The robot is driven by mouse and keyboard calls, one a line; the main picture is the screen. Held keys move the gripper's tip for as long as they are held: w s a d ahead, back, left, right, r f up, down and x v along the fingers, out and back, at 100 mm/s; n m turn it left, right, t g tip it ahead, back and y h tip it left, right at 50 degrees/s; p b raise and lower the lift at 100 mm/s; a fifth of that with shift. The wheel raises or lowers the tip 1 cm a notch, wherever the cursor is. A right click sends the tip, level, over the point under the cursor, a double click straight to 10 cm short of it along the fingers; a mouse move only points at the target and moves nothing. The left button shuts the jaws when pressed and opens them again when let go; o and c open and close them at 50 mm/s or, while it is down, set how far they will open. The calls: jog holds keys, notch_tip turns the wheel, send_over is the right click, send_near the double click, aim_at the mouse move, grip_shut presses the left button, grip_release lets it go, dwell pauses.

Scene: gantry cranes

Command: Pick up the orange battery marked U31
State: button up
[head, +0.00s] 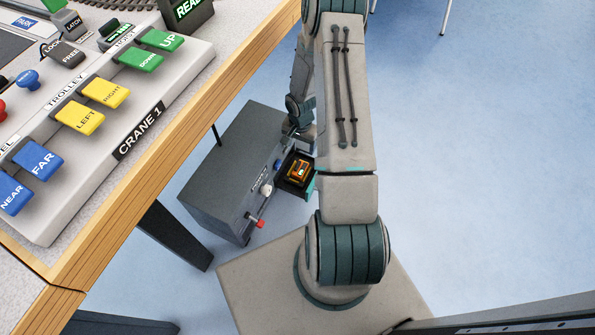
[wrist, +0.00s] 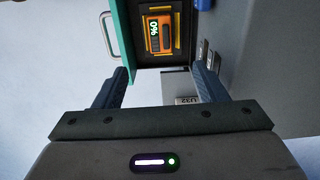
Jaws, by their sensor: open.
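An orange battery (head: 299,170) with a lit display lies in a dark open drawer (head: 284,184) of a grey cabinet (head: 225,160) on the floor. In the wrist view the battery (wrist: 158,36) sits in the drawer's dark recess, top centre, its display sideways. I cannot read a U31 mark on it. My gripper (wrist: 160,80) is open, with its two dark fingers apart and nothing between them. The battery shows beyond the fingertips, apart from them. In the head view my gripper is hard to make out beside the cabinet, partly behind my arm.
The drawer has a teal front edge and a pale handle (wrist: 108,36). A small label (wrist: 186,100) shows between the fingers. A red-ended knob (head: 260,223) sticks out of the cabinet. The crane control desk (head: 190,120) overhangs at left; blue floor is clear at right.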

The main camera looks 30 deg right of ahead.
jog(key=b, duration=0.3)
send_over(300, 168)
notch_tip(300, 168, down, 10)
jog(key=shift+d+r, duration=0.1)
jog(key=shift+r, duration=0.1)
notch_tip(300, 168, down, 5)
jog(key=b, duration=0.3)
jog(key=shift+f, duration=0.1)
jog(key=c, duration=1.2)
